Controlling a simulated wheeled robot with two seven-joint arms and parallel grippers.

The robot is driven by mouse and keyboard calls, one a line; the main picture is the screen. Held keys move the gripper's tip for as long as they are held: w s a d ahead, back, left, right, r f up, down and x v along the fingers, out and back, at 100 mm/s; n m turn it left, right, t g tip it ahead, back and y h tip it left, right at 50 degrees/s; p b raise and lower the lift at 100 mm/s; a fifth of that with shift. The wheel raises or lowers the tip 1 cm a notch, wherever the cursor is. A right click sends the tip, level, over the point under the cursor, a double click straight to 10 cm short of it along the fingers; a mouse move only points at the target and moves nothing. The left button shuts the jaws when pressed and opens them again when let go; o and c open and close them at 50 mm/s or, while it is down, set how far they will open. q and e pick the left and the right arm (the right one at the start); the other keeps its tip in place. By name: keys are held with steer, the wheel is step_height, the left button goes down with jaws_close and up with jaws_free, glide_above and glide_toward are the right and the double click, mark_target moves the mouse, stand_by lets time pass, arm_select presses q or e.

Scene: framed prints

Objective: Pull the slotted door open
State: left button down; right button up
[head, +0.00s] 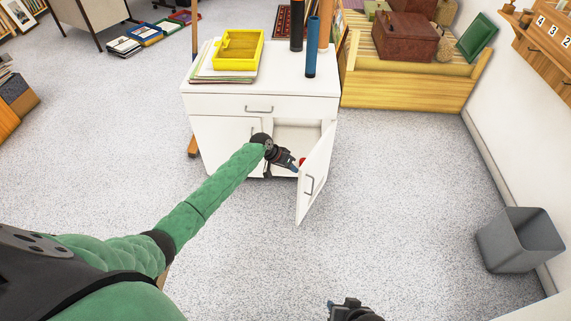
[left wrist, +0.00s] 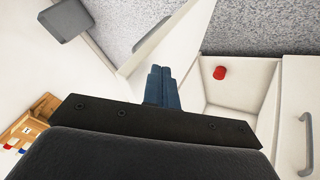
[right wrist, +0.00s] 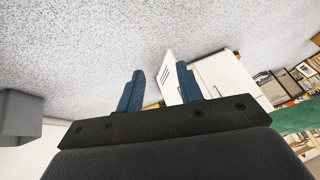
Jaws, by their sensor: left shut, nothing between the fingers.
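The white cabinet (head: 225,132) stands ahead, and its right-hand door (head: 313,180) is swung well out toward me, with a bar handle on its outer face. Narrow dark slots show on this door (right wrist: 167,72) in the right wrist view. My left gripper (head: 296,167) is shut and empty, in the gap between the door's inner side and the cabinet opening. In the left wrist view its closed fingers (left wrist: 162,85) are close to the door panel (left wrist: 165,40); I cannot tell whether they touch. My right gripper (right wrist: 158,88) is open and empty, low and away from the cabinet.
A red object (left wrist: 219,72) lies inside the open compartment. A yellow tray (head: 240,50), papers and dark and blue cylinders stand on the cabinet top. A grey bin (head: 520,240) stands at the right wall, a wooden bench (head: 410,88) behind. The carpet around the door is clear.

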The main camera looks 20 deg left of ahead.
arm_select(q)
steer(key=shift+d, duration=0.35)
arm_select(e)
steer(key=shift+s+r, duration=0.1)
steer(key=shift+r, duration=0.15)
